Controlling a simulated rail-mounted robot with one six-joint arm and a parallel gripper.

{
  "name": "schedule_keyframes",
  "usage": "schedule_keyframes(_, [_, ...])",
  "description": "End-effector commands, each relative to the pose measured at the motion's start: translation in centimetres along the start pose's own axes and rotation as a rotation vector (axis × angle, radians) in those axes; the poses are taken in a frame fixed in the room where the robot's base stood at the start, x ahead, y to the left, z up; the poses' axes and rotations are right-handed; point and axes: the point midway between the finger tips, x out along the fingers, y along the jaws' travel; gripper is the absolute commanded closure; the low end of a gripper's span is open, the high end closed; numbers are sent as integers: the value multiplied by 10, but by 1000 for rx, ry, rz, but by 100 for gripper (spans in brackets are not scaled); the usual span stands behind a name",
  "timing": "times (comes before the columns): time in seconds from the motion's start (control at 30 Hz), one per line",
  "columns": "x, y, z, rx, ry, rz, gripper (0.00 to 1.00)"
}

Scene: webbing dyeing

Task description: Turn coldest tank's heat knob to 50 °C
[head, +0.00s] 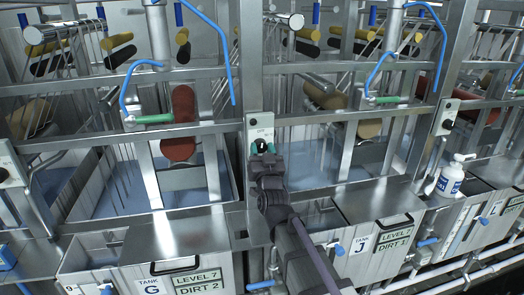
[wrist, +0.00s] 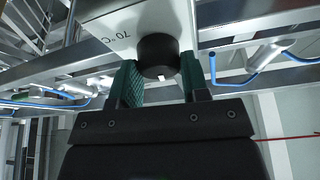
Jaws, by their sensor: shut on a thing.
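My gripper (head: 263,147) is at a pale control panel (head: 259,121) on the upright post between the tanks labelled G and J. In the wrist view, the green fingers of my gripper (wrist: 160,82) stand on either side of a round black knob (wrist: 157,54) and are shut on it. A small white mark shows on the knob's near edge. The panel (wrist: 105,22) beside the knob carries a printed "70 °C"; other scale marks are hidden. Tank G (head: 120,268) is at the lower left and tank J (head: 383,260) at the lower right. No tank temperatures are readable.
Similar panels with black knobs stand at the left (head: 10,165) and right (head: 447,117). A white bottle (head: 450,180) stands at the right. Metal rails and blue hoses with green handles (head: 155,119) surround the post. Blue-handled valves (head: 427,241) project below.

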Motion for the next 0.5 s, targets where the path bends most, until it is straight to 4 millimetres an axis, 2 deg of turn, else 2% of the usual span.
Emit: schedule_keyframes(0.5, [2,-2,-3,421,2,173,82])
